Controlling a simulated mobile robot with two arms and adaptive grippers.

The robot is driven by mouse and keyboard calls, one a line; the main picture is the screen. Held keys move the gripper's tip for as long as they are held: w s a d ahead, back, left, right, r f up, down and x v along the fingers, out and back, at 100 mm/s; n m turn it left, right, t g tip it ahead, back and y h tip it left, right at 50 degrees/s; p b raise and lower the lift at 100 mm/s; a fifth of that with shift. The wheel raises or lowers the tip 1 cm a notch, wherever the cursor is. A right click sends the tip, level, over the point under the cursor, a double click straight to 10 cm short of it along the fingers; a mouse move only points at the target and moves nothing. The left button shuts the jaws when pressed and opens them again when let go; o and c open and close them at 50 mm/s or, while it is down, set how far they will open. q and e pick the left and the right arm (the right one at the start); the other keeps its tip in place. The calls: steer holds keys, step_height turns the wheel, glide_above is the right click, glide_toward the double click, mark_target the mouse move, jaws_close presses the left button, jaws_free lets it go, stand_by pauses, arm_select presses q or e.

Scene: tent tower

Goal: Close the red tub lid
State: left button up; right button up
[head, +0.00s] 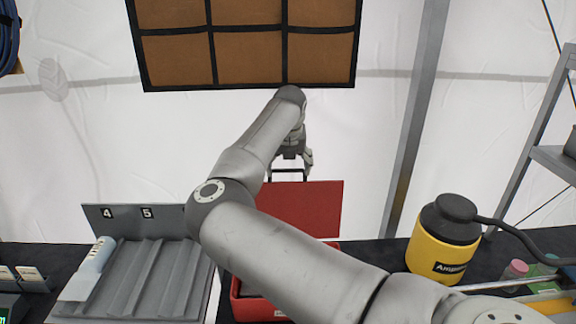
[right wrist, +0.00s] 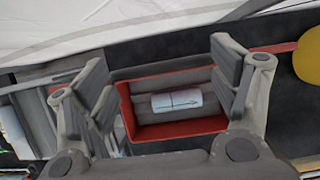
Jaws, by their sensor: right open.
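The red tub (head: 243,307) stands on the dark table, largely hidden behind my right arm. Its red lid (head: 318,205) stands raised, nearly upright, at the tub's back, with a dark handle (head: 287,170) at its top edge. My right gripper (head: 297,160) is at the lid's top edge, close to the handle; I cannot tell whether it touches. In the right wrist view, my right gripper (right wrist: 160,75) has its fingers wide apart with nothing between them. Beyond them the open red tub (right wrist: 180,130) shows, with a white cylinder (right wrist: 177,102) inside. My left gripper is not in view.
A grey ridged rack (head: 140,280) with a numbered back plate stands left of the tub. A yellow container (head: 440,250) with a black cap and hose stands to the right. A brown pocket panel (head: 245,50) hangs behind. A grey pole (head: 415,120) rises at the back right.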

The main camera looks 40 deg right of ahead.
steer(key=shift+a, duration=0.2)
steer(key=c, duration=1.5)
jaws_close()
